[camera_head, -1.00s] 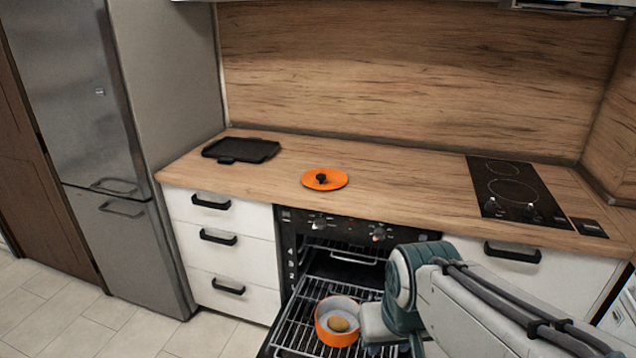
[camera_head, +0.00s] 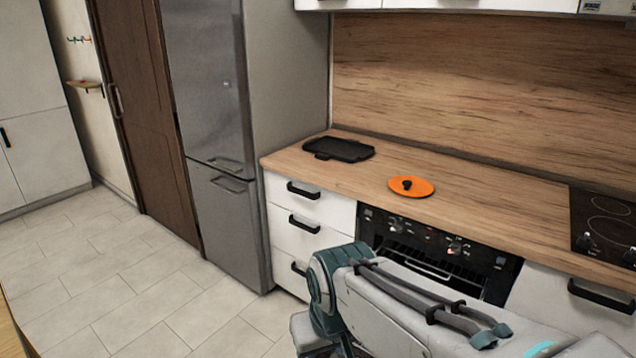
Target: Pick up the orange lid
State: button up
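The orange lid (camera_head: 424,188) is a flat round disc with a black knob. It lies on the wooden countertop (camera_head: 480,203), near the front edge above the oven. My arm shows at the bottom of the head view, in front of the oven and lower than the countertop. My gripper itself is out of the picture, below the bottom edge. Nothing touches the lid.
A black tray (camera_head: 339,149) lies on the counter left of the lid. A black cooktop (camera_head: 604,222) is at the right. The oven (camera_head: 436,254) and white drawers (camera_head: 309,207) are below. A fridge (camera_head: 208,150) stands left. The tiled floor at left is clear.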

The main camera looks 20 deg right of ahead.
aim_at(409, 186)
jog(key=u, duration=0.6)
jog(key=i, duration=4.6)
jog(key=z, duration=4.75)
jog(key=i, duration=0.9)
jog(key=z, duration=0.1)
